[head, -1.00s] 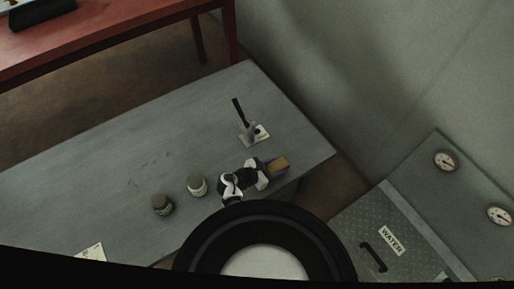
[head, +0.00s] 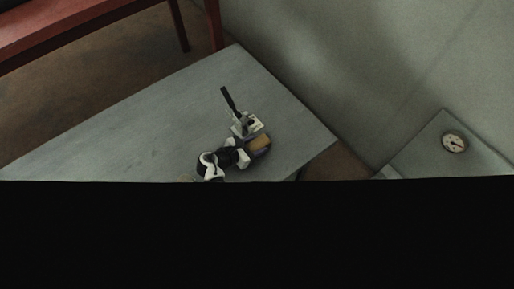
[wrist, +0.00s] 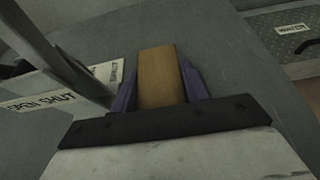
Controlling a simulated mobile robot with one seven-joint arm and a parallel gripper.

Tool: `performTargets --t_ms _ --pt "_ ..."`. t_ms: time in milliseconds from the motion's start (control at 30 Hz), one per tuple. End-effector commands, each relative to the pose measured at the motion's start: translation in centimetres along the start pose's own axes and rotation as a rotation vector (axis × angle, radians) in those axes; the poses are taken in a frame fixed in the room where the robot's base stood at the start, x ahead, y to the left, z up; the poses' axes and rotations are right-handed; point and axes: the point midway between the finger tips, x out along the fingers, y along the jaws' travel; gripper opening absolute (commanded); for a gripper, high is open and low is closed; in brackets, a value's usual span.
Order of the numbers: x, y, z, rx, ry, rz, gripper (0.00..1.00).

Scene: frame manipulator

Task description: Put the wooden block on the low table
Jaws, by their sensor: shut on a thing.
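The wooden block (wrist: 160,78) is light brown and sits between the two purple fingers of my gripper (wrist: 159,88) in the wrist view. In the head view the block (head: 260,143) shows as a small brown piece at the end of my gripper (head: 257,146). My gripper is shut on it. Block and gripper appear over the grey low table (head: 140,130), near its right end. I cannot tell whether the block touches the tabletop.
A lever device (head: 245,123) with a black handle stands close behind the gripper. In the wrist view its "OPEN SHUT" label (wrist: 38,101) lies left of the block. A red table (head: 90,30) is at upper left. A gauge panel (head: 420,150) is at right. Black covers the lower head view.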

Motion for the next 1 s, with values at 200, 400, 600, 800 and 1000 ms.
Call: performTargets --t_ms 200,400,600,800,1000 --pt "0.06 0.05 -0.48 0.001 0.000 0.000 0.18" --pt "0.13 0.03 -0.64 0.000 0.000 0.000 0.18" --pt "0.15 0.03 -0.69 0.000 0.000 0.000 0.67" --pt "0.15 0.03 -0.68 0.001 0.000 0.000 0.67" --pt "-0.54 0.05 -0.25 0.000 0.000 0.001 0.67"
